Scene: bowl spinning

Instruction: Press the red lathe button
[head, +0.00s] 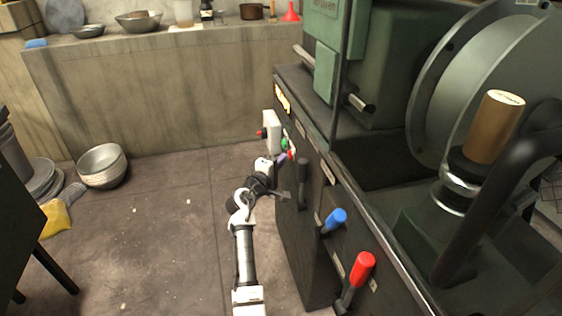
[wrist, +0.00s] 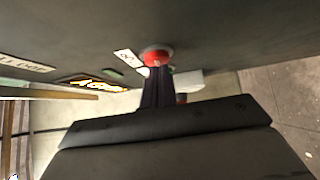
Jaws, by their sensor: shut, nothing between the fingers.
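The red lathe button (head: 291,155) is on the dark front panel of the lathe (head: 318,190), just below a green button (head: 285,144). My gripper (head: 282,159) is shut and empty, close beside the red button. In the wrist view my gripper's dark fingers (wrist: 157,72) overlap the lower edge of the button. I cannot tell whether they touch it.
A white box (head: 271,131) with a red knob sticks out beyond the buttons. Blue (head: 335,219) and red (head: 361,268) levers project from the panel nearer me.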

